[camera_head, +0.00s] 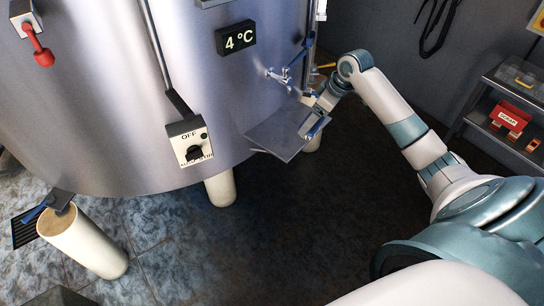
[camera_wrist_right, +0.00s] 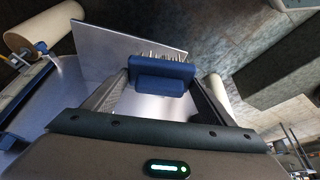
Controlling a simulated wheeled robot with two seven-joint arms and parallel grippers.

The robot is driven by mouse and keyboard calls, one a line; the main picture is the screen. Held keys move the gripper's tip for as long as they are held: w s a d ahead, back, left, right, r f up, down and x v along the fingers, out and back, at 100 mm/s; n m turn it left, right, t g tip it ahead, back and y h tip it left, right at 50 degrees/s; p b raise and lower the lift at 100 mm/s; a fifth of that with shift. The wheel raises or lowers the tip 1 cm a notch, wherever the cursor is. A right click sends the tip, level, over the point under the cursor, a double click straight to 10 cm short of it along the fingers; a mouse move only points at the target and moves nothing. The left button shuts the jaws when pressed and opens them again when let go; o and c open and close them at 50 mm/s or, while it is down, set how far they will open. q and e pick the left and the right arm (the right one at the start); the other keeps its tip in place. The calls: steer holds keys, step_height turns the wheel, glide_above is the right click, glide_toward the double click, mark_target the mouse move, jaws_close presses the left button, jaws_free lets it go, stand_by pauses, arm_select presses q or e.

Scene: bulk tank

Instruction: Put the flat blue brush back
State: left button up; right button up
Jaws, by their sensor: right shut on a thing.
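The flat blue brush (camera_wrist_right: 163,78) is held between the two fingers of my right gripper (camera_wrist_right: 160,88) in the right wrist view. Its pale bristles point away from the palm. In the head view the right gripper (camera_head: 318,115) is at the grey metal shelf (camera_head: 278,133) on the tank's side, and a bit of the blue brush (camera_head: 317,128) shows at its fingers. The shelf plate (camera_wrist_right: 120,45) also shows behind the brush in the wrist view. I cannot tell whether the brush touches it. My left gripper is not in view.
The steel tank (camera_head: 110,110) fills the left, with a switch box (camera_head: 190,140) and a 4 °C display (camera_head: 236,38). A blue-handled fitting (camera_head: 285,75) is close to the gripper. A beige post (camera_head: 85,240) stands at lower left. A trolley (camera_head: 500,115) stands at right.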

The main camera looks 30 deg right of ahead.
steer(key=shift+s, duration=0.1)
steer(key=shift+d+f, duration=0.1)
steer(key=shift+w+a+f, duration=0.2)
steer(key=shift+w+a, duration=0.1)
steer(key=shift+w, duration=0.15)
steer(key=w+a+f+p, duration=0.1)
steer(key=w+a+f, duration=0.1)
steer(key=w, duration=0.1)
steer(key=w+a+f+p, duration=0.1)
steer(key=w+a+f, duration=0.1)
steer(key=w, duration=0.1)
steer(key=w+a+f+p, duration=0.1)
steer(key=w+a+f, duration=0.1)
steer(key=shift+w+f+p, duration=0.25)
steer(key=shift+w+p, duration=0.15)
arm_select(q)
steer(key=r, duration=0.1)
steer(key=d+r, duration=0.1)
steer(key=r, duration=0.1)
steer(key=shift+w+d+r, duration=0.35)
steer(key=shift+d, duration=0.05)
arm_select(e)
steer(key=shift+f+p, duration=0.8)
steer(key=shift+f, duration=1.15)
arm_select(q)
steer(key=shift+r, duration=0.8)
arm_select(e)
steer(key=shift+f, duration=0.1)
